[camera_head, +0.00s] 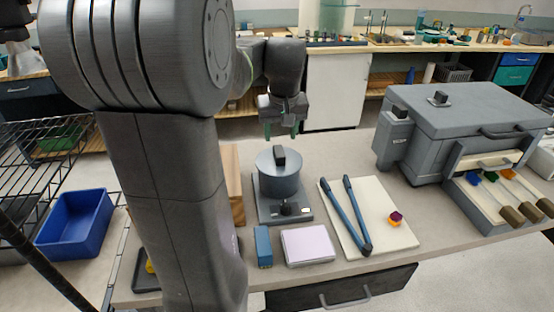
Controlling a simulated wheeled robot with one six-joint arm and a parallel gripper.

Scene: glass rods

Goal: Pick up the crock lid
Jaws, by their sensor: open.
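A grey round crock (279,187) stands on a grey base with a knob at the middle of the bench. Its flat grey lid (265,161) lies on top, with a dark upright block handle (279,156) at its centre. My gripper (282,132) is just above and behind the lid in the picture. Its two greenish fingers point down and are apart, with nothing between them. It does not appear to touch the handle; the exact gap is hard to judge.
Blue tongs (345,217) and a small orange-purple piece (396,218) lie on a pale board (386,245). A blue block (263,246) and a lilac pad (308,246) lie in front. A grey furnace-like box (450,115) with rods stands right. A wooden block (233,185) stands left.

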